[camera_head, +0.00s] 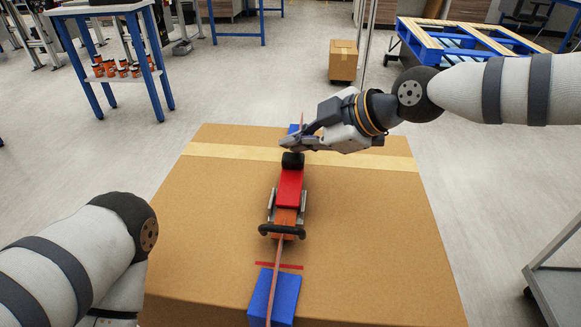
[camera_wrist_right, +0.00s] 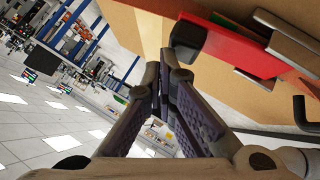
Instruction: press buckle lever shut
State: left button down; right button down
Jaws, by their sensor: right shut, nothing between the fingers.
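The buckle lever (camera_head: 289,188) is a red bar with a black knob (camera_head: 292,160) at its far end. It lies along a metal buckle frame (camera_head: 271,205) on top of a large cardboard box, with a black crossbar (camera_head: 282,231) at its near end. My right gripper (camera_head: 289,142) is shut and empty, just beyond the knob; I cannot tell whether they touch. In the right wrist view the shut fingertips (camera_wrist_right: 163,75) are beside the knob (camera_wrist_right: 190,38) and red lever (camera_wrist_right: 235,52). My left arm is at the lower left; its fingers are out of view.
The cardboard box (camera_head: 390,240) has bare top space on both sides of the buckle. An orange strap (camera_head: 277,270) runs over a blue block (camera_head: 287,295) at the near edge. A blue table (camera_head: 104,8) and a blue pallet (camera_head: 455,45) stand farther off.

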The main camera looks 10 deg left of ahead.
jog(key=shift+w+f, duration=0.25)
jog(key=shift+f, duration=0.1)
dwell(0.5)
